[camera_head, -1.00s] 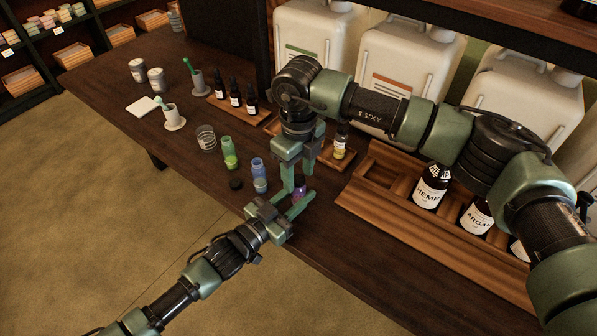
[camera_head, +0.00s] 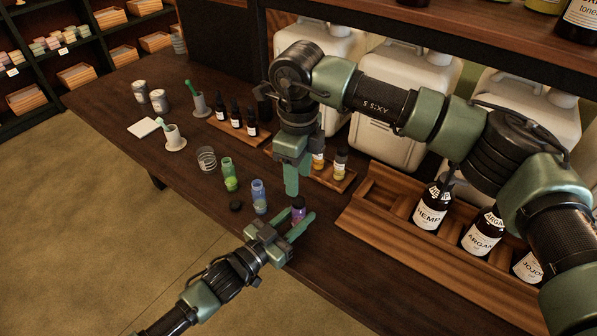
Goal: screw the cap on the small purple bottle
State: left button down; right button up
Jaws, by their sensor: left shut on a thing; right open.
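The small purple bottle (camera_head: 298,213) stands near the front edge of the table. My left gripper (camera_head: 296,226) is low at the table edge, with its fingers shut around the bottle's sides. A dark top shows on the bottle, which looks like a cap; I cannot tell how tightly it sits. My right gripper (camera_head: 291,184) points down just above and slightly left of the bottle, apart from it. It is open and empty, with its fingers nearly in line from this view. A loose black cap (camera_head: 236,206) lies on the table left of the blue bottle (camera_head: 259,197).
A green bottle (camera_head: 229,176) and a clear glass jar (camera_head: 206,158) stand to the left. A wooden rack (camera_head: 384,215) with dark labelled bottles is on the right. Small trays of bottles and large white canisters stand behind. The table's front edge is close to my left gripper.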

aim_at(299, 200)
jog(key=shift+r+n, duration=0.65)
jog(key=shift+n, duration=0.55)
jog(key=shift+f, duration=0.1)
jog(key=shift+f, duration=3.9)
grip_shut()
